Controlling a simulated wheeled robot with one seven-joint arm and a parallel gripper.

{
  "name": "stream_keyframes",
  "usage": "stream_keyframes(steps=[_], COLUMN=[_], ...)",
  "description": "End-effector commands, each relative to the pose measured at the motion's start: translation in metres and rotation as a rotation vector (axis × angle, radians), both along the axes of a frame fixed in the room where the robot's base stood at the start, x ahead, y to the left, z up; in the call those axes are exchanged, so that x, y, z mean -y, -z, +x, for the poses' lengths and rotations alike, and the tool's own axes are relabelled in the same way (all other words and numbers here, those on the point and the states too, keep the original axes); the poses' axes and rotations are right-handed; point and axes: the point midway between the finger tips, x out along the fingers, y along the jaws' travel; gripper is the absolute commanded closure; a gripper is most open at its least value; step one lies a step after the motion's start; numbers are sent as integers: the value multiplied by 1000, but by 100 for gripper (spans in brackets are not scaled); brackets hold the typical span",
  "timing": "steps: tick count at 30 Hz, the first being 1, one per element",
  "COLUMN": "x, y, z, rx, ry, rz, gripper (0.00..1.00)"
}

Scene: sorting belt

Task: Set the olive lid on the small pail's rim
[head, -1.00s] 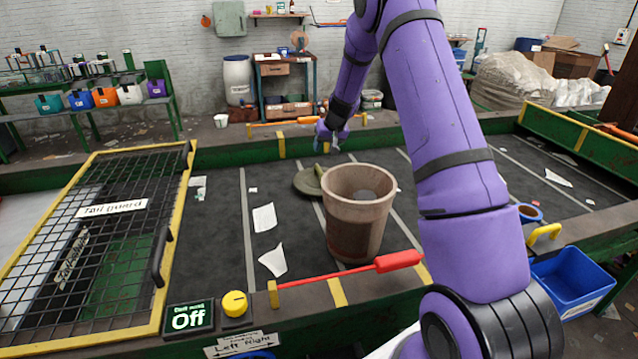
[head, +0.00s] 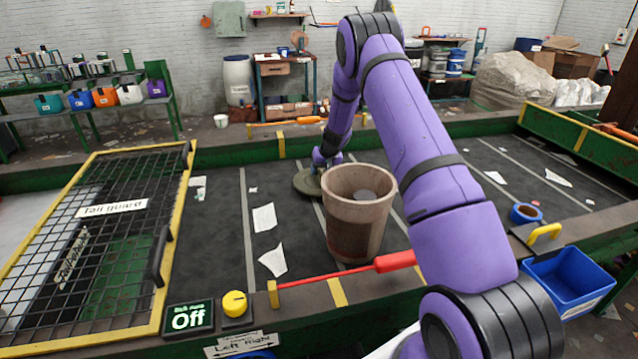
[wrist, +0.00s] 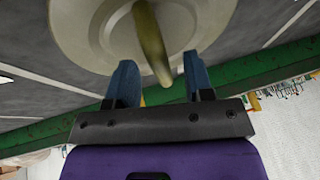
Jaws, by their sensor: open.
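The olive lid (head: 304,186) lies flat on the dark belt, just behind and left of the brown pail (head: 352,222), which partly hides it. The pail stands upright with its open rim uncovered; something grey shows inside it. My gripper (head: 321,163) is low over the lid. In the wrist view the pale underside-lit disc of the lid (wrist: 88,40) fills the top, with its bar handle (wrist: 150,45) upright. My open gripper (wrist: 158,68) has one blue finger on each side of the handle's end, with gaps showing.
A red-handled rod (head: 335,275) lies along the near belt edge in front of the pail. White scraps (head: 265,218) lie on the belt to the left. A yellow-framed mesh guard (head: 100,235) covers the far left. A blue bin (head: 575,280) hangs at right.

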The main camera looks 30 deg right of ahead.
Motion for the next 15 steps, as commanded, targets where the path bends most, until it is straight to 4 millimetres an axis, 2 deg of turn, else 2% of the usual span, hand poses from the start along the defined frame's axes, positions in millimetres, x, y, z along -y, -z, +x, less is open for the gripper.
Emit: stream_keyframes(steps=[5, 13, 14, 15], x=[-2, -2, -2, -2], y=[16, 18, 18, 18], z=[8, 9, 9, 9], rx=[1, 1, 1, 1], ry=[-1, -1, -1, -1], rz=[-1, -1, -1, -1], gripper=[52, 52, 57, 66])
